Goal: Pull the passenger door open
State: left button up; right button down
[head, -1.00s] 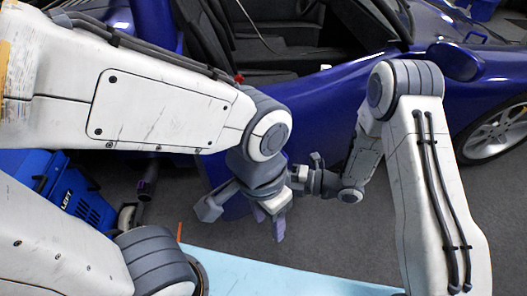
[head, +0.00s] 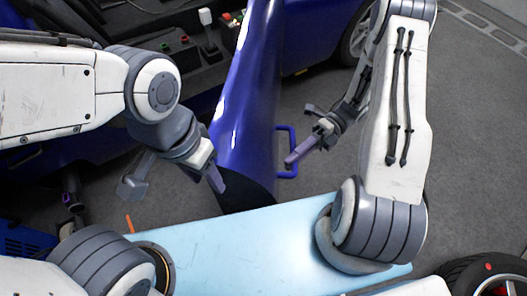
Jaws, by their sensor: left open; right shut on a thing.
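The passenger door (head: 247,105) is the tall glossy blue panel in the middle of the head view. It stands swung out from the car, with its lower end over the grey floor. A blue loop handle (head: 293,140) sticks out on its right side. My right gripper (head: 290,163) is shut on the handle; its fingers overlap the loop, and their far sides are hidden. My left gripper (head: 216,180) is open, its fingers pointing down in front of the door's left edge. I cannot tell whether it touches the door.
The car's open cabin (head: 190,60) with dark trim is behind the door. A light blue panel (head: 230,250) lies below, close to my arms. A tyre (head: 488,272) is at bottom right and an orange post (head: 129,223) at left. Grey floor is free on the right.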

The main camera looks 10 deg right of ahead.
jog(key=shift+n+g+h, duration=0.3)
jog(key=shift+g, duration=0.2)
jog(key=shift+s+d, duration=0.25)
jog(key=shift+d, duration=0.4)
jog(key=shift+s+d, duration=0.2)
jog(key=shift+d, duration=0.5)
jog(key=shift+s+d, duration=0.25)
jog(key=shift+d, duration=0.4)
jog(key=c, duration=0.8)
grip_release()
jog(key=f+v, duration=0.1)
jog(key=v, duration=0.9)
jog(key=shift+d+r+p, duration=0.25)
jog(key=shift+r+p, duration=0.15)
jog(key=shift+r, duration=0.1)
